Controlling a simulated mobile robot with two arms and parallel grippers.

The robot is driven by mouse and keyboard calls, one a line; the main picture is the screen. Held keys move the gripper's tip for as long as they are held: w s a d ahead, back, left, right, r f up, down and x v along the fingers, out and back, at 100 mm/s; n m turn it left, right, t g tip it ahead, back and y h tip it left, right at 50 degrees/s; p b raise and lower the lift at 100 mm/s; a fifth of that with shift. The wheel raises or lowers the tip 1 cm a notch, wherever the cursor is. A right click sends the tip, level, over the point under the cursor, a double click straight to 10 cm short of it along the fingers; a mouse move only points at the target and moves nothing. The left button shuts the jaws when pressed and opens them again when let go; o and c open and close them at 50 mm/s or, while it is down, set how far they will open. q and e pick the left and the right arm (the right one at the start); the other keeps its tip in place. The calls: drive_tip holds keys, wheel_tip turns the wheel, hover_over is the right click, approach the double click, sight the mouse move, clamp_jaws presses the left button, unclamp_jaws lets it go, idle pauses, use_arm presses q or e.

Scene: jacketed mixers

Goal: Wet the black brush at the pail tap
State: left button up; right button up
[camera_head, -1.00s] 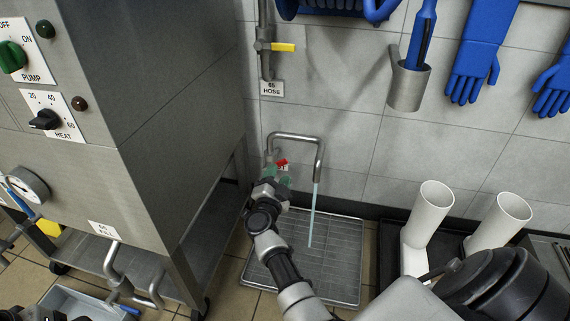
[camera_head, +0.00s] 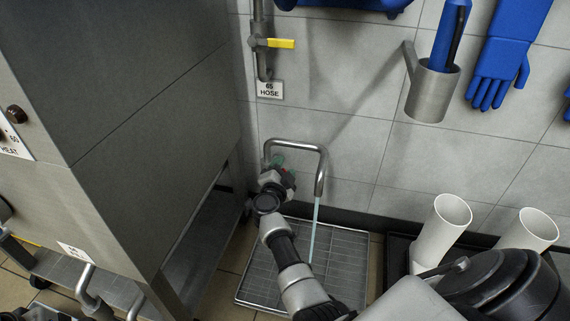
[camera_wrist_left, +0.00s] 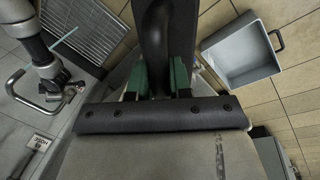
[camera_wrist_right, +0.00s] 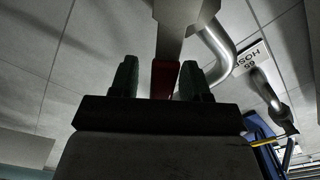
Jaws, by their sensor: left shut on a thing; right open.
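The pail tap (camera_head: 303,144) is a bent steel spout on the tiled wall. A thin water stream (camera_head: 313,232) runs from it onto the floor grate. My right gripper (camera_head: 280,164) is at the tap's valve. In the right wrist view its fingers (camera_wrist_right: 160,80) are open, one on each side of the red tap handle (camera_wrist_right: 165,78). In the left wrist view my left gripper (camera_wrist_left: 153,82) is shut on the black brush (camera_wrist_left: 154,35), away from the stream. The brush's far end is cut off by the frame, and its bristles cannot be made out.
The steel floor grate (camera_head: 250,285) lies under the tap. A large steel mixer cabinet (camera_head: 130,110) stands at the left. White tubes (camera_head: 443,225) stand on a black tray at the right. A hose valve (camera_head: 280,43) and blue gloves (camera_head: 497,75) are on the wall. A grey tub (camera_wrist_left: 275,75) sits on the floor.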

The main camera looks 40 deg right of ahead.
use_arm(q)
drive_tip(key=shift+w+d, duration=0.1)
use_arm(e)
drive_tip(key=shift+w+d, duration=0.15)
drive_tip(key=shift+d, duration=0.05)
clamp_jaws()
